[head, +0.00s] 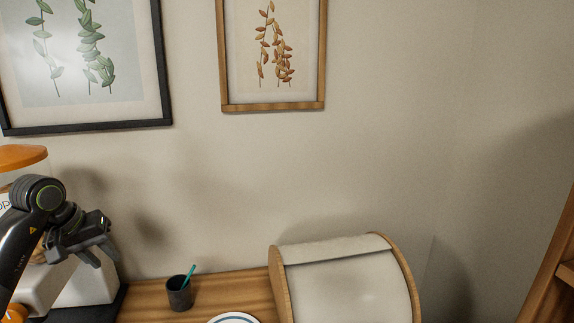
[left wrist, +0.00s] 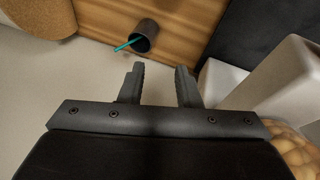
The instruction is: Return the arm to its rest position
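My left arm comes in from the left edge of the head view. Its gripper (head: 104,241) is up in front of the wall, near the white containers at the left. In the left wrist view the left gripper's two fingers (left wrist: 160,84) stand apart with nothing between them. A dark cup (left wrist: 145,37) with a teal stick lies beyond the fingertips, apart from them. My right gripper is in neither view.
On the wooden counter (head: 143,300) stand the dark cup (head: 179,294), a blue-rimmed plate (head: 234,318) and a cream roll-top box (head: 345,285). White containers (head: 92,280) stand at the left. Framed plant pictures hang on the wall. A wooden shelf edge (head: 556,265) is at right.

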